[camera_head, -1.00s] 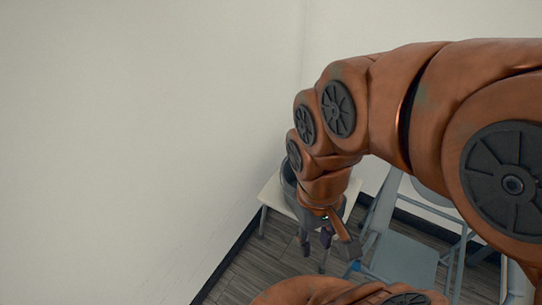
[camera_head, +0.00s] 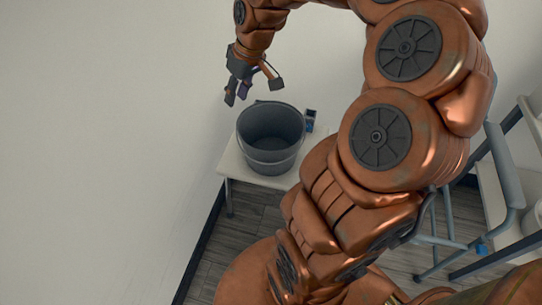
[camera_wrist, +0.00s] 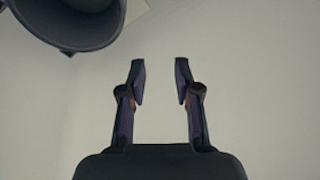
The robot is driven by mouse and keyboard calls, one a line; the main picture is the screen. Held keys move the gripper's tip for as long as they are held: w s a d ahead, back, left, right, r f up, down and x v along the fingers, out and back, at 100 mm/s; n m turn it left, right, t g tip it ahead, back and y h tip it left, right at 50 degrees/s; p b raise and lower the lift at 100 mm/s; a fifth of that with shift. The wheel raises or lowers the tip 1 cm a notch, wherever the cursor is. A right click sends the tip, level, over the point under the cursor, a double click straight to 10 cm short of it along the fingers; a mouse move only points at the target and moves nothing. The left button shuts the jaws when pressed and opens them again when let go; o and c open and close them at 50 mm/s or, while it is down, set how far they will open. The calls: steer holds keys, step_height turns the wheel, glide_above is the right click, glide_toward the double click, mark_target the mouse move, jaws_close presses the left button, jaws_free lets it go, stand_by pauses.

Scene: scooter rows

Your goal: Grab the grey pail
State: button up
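The grey pail (camera_head: 270,138) stands upright on a small white table in the head view, its open top facing up. In the wrist view the pail (camera_wrist: 85,42) shows at the upper left, cut off by the picture edge. My gripper (camera_head: 236,98) is above and to the left of the pail in the head view, near the wall. In the wrist view my gripper's two fingers (camera_wrist: 160,80) stand apart with nothing between them. They do not touch the pail.
The white table (camera_head: 232,165) stands against the wall. A small dark item (camera_head: 310,120) sits beside the pail at its right. A grey folding chair (camera_head: 505,165) is at the right, with a white container (camera_head: 532,222) near it. Pale wall (camera_head: 110,120) fills the left.

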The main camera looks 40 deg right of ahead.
steer(key=w+d+f+m+t+b, duration=0.1)
steer(key=w+d+f+b, duration=0.15)
steer(key=d+f, duration=0.45)
steer(key=w+d+f+m+t+b, duration=0.1)
steer(key=d+f+b, duration=0.2)
steer(key=d+f, duration=0.35)
steer(key=m+h+b, duration=0.2)
steer(key=b, duration=0.2)
glide_toward(297, 115)
step_height(297, 115, down, 3)
steer(key=shift+w+x, duration=0.15)
steer(key=shift+x, duration=1.8)
steer(key=shift+w+x, duration=0.2)
steer(key=shift+x, duration=1.7)
steer(key=shift+r, duration=0.2)
jaws_close()
